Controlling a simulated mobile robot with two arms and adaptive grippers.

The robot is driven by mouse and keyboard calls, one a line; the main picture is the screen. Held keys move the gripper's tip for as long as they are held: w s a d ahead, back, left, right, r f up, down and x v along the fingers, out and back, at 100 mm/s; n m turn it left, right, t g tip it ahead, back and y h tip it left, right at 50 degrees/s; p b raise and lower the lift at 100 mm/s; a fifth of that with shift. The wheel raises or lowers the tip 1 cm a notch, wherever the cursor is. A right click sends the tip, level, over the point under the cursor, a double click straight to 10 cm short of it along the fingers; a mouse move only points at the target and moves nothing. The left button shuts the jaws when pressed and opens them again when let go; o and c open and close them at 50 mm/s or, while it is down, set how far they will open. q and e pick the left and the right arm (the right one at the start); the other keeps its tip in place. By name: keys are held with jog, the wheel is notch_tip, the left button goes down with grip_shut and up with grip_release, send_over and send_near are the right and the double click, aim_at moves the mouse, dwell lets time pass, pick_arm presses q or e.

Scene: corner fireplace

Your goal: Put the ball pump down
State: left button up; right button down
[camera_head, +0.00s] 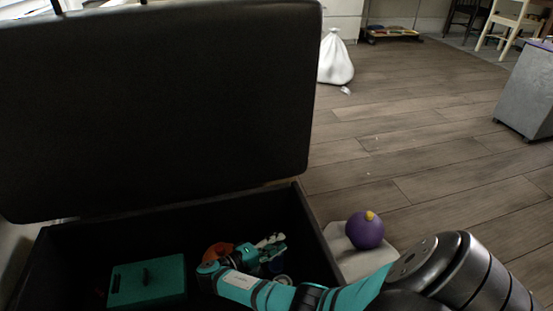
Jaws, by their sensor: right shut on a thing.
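My right arm comes in from the right and reaches into the open black chest (110,228). My right gripper (276,243) is inside it, near the right back part, shut on the ball pump. The pump is small and dark here; its shape and what it touches below cannot be told. My left gripper is not in view.
In the chest are a teal box with a dark handle (147,281) at the left and an orange-red thing (217,252) beside my wrist. The raised lid (160,100) stands behind. A purple ball (365,230) rests on a pale mat (345,255) to the right. Wooden floor beyond is largely clear.

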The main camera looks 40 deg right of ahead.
jog(key=shift+w+r, duration=0.1)
jog(key=shift+r, duration=0.1)
jog(key=c, duration=1.7)
grip_release()
jog(key=shift+f, duration=0.25)
jog(key=o, duration=0.5)
jog(key=shift+r, duration=0.1)
jog(key=v, duration=1.2)
jog(key=shift+p, duration=0.45)
